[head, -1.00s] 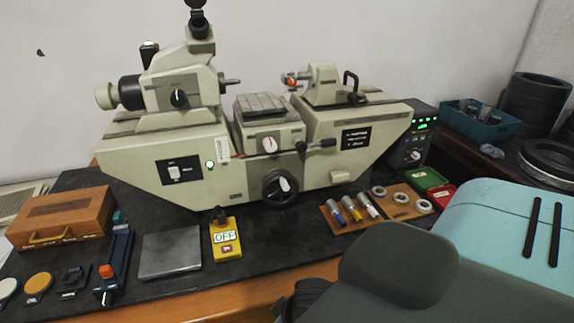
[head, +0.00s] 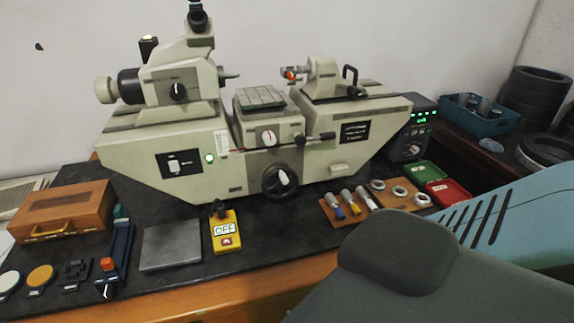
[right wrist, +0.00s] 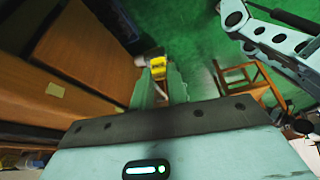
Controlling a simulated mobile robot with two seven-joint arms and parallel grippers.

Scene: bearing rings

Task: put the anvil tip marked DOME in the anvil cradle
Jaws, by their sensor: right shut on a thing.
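Three silver tips with coloured bands lie on a brown board at the machine's front right: a blue-banded tip (head: 335,206), a yellow-banded tip (head: 350,203) and a third tip (head: 367,199). No DOME marking is legible, and I cannot tell which part is the anvil cradle. A silver piece with an orange-red part (head: 291,74) sits at the machine's right-hand head. In the right wrist view my right gripper (right wrist: 158,76) is shut on a yellow and whitish piece (right wrist: 157,65), away from the machine. My left gripper is not in view.
The measuring machine (head: 260,140) fills the bench's middle. Several rings lie on a board (head: 400,204) beside green (head: 426,171) and red trays (head: 449,192). A yellow OFF block (head: 224,232) and grey plate (head: 171,246) lie in front. Wooden furniture (right wrist: 85,50) is near my right gripper.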

